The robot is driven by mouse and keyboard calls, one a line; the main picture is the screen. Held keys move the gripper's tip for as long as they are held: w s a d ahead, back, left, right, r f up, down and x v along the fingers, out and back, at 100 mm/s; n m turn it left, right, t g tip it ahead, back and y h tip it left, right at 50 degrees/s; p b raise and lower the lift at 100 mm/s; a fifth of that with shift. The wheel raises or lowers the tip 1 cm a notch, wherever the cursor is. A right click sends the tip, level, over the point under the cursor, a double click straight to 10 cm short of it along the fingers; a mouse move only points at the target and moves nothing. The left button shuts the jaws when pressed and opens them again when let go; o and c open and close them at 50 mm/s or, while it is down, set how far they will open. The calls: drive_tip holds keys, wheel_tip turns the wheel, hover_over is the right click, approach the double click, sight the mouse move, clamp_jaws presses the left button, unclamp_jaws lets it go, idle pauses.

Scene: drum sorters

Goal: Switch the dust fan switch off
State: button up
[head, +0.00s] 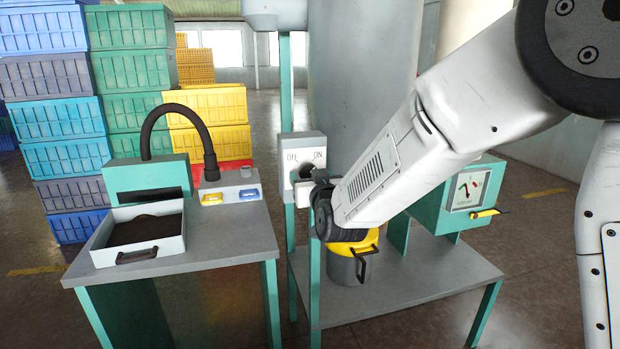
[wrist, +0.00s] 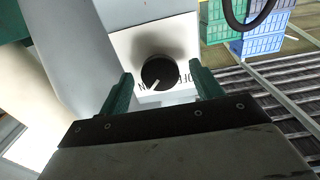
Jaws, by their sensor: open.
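The dust fan switch is a light box (head: 302,150) on a green post, marked OFF on the left and ON on the right in the head view. Its round black knob (wrist: 160,72) shows in the wrist view on a white plate, with labels upside down. The knob's white mark points toward the ON label at lower left there. My gripper (head: 312,178) is right in front of the switch and partly hides the knob in the head view. In the wrist view its two green fingers (wrist: 161,76) are open, one on each side of the knob; I cannot tell whether they touch it.
A grey bench (head: 236,232) at left holds a tray of dark material (head: 140,255) and a hooded black hose. Below my arm, a yellow-topped canister (head: 345,268) stands on a grey stand (head: 430,285). A green gauge box (head: 468,198) is at right. Stacked crates fill the back left.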

drive_tip(key=c, duration=1)
